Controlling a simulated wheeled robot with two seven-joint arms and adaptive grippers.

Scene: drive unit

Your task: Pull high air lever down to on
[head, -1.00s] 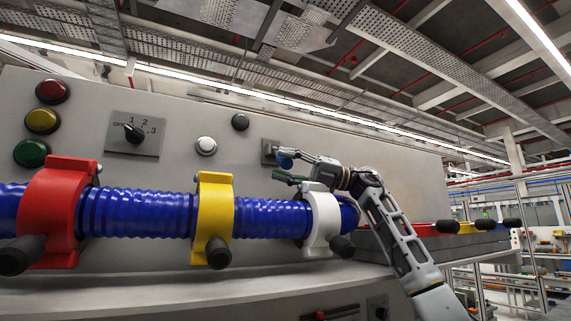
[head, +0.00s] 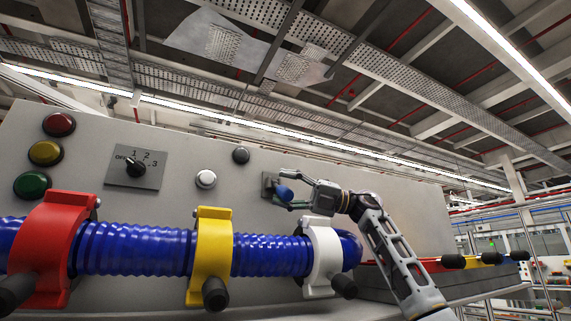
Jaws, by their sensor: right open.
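A small lever with a blue knob (head: 284,193) sticks out from a grey plate (head: 267,184) on the panel, right of centre. My right gripper (head: 286,190) reaches in from the right. Its fingers are apart, one above and one below the blue knob. I cannot tell whether they touch it. The lever's shaft is mostly hidden by the knob and fingers. My left gripper is out of view.
The panel carries a rotary switch (head: 136,168), red, yellow and green buttons at the left, and white and black buttons. A thick blue hose (head: 140,247) with red, yellow and white clamps runs below my right gripper. More dark-handled levers (head: 487,258) stand at the right.

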